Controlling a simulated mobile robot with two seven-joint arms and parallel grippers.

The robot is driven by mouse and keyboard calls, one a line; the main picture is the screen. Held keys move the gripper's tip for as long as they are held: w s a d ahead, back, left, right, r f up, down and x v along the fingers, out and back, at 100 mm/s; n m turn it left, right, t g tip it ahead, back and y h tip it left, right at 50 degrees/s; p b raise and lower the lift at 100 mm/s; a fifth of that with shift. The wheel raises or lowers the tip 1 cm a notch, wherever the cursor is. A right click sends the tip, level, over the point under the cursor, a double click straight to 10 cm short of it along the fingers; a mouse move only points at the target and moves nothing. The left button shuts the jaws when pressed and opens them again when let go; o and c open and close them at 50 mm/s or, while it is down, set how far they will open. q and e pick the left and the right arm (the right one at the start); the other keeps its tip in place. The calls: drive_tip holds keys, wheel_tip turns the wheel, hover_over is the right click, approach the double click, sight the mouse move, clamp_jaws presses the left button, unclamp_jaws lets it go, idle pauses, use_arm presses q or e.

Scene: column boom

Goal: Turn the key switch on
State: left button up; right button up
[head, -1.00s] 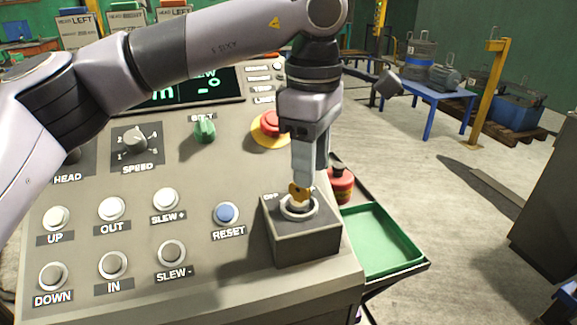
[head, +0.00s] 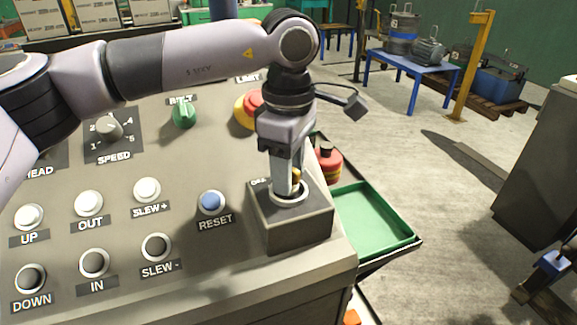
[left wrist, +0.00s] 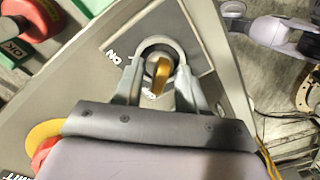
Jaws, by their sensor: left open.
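The key switch is a grey box (head: 291,226) at the right front corner of the console, with a round collar on top. A gold key (left wrist: 161,74) stands in the collar and also shows in the head view (head: 296,175), partly behind a finger. In the left wrist view its flat bow runs roughly up-down, and an "ON" label lies left of the collar; another label is partly hidden. My left gripper (head: 287,186) points down over the switch. Its fingers are open, one on each side of the key, with gaps visible in the left wrist view. My right gripper is not in view.
The sloping console (head: 130,260) carries several buttons, a blue reset button (head: 211,202), a green knob (head: 184,114) and a red stop button (head: 254,101). Open floor lies beyond.

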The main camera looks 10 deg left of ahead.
use_arm(q)
clamp_jaws()
drive_tip(key=shift+m, duration=0.9)
drive_tip(key=shift+r+m, duration=0.1)
drive_tip(key=shift+m, duration=7.1)
